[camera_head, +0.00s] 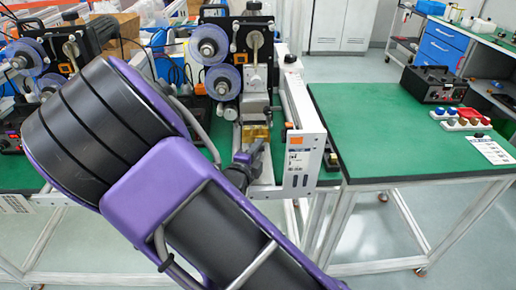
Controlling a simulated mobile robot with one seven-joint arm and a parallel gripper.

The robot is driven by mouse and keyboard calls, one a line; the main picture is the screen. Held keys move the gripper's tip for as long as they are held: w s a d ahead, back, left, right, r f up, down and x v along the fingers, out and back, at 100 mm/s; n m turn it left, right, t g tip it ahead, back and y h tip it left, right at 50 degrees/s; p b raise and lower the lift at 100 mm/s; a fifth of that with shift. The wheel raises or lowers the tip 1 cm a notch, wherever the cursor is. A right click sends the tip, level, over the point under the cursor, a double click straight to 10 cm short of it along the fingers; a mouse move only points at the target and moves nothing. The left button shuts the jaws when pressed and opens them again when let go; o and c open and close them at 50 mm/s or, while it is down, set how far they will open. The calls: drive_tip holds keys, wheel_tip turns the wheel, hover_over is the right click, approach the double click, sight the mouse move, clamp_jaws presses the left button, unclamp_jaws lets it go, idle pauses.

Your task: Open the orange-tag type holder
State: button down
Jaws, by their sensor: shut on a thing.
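The coder with the orange tag (296,140) stands at the right end of the left green table. The tag is a small orange square on its white side plate (300,165). An amber block (256,132), apparently part of the type holder, sits low at the front of the coder, below a grey metal block. My gripper (251,157) is just below and in front of the amber block, beside the white plate. It is shut on a small part there, apparently of the type holder. The fingers are small and dark, and the grasped part is mostly hidden.
Blue-rimmed reels (222,82) stand left of the metal block. A second coder (75,45) is further left, partly behind my arm. The right green table (400,140) is mostly clear, with a black box (433,84) and colored knobs at its back. A narrow gap separates the tables.

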drive_tip(key=c, duration=1.1)
unclamp_jaws()
drive_tip(key=p+v, duration=0.1)
drive_tip(key=v, duration=1.6)
drive_tip(key=shift+s+a+r+p, duration=0.1)
drive_tip(key=shift+s+r+p, duration=0.05)
drive_tip(key=shift+p, duration=0.2)
